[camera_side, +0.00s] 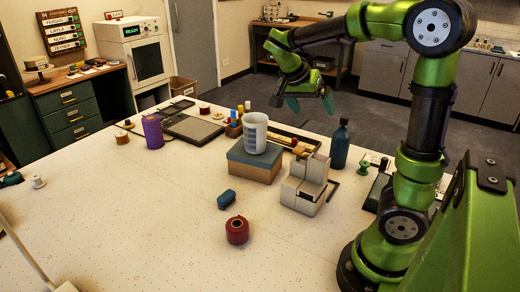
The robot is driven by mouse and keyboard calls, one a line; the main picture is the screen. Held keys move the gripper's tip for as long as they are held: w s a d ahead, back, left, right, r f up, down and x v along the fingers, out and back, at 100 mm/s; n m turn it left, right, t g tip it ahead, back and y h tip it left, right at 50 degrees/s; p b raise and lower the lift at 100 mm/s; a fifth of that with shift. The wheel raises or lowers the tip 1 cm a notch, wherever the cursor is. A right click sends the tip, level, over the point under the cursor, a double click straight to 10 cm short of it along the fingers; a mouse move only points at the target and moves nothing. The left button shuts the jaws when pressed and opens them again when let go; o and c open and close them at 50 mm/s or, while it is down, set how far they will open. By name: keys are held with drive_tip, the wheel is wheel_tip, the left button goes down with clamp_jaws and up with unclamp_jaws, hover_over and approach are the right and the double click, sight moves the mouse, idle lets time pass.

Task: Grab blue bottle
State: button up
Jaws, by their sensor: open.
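The blue bottle (340,146), dark teal-blue with a narrow neck and cap, stands upright on the right part of the white table (130,222). My gripper (312,106) hangs in the air above the table's far side, to the upper left of the bottle in the picture. Its fingers are spread and nothing shows between them. A gap shows between it and the bottle.
A grey stepped block (306,190) stands just left of the bottle. A blue-lidded box (254,163) carries a white cup (255,132). The front left of the table is mostly clear.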

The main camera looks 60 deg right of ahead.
drive_tip(key=w+d+r+m+g+h, duration=0.1)
drive_tip(key=d+r+m+g+h, duration=0.4)
drive_tip(key=d, duration=0.3)
drive_tip(key=m, duration=0.2)
approach(341, 137)
drive_tip(key=w, duration=0.1)
drive_tip(key=x, duration=0.7)
drive_tip(key=shift+w+f, duration=0.35)
drive_tip(key=shift+w, duration=0.1)
drive_tip(key=shift+x, duration=3)
drive_tip(key=shift+d+r, duration=0.1)
drive_tip(key=shift+r, duration=0.05)
drive_tip(key=shift+c, duration=0.4)
drive_tip(key=c, duration=1.3)
drive_tip(key=shift+o, duration=0.2)
drive_tip(key=shift+r, duration=0.1)
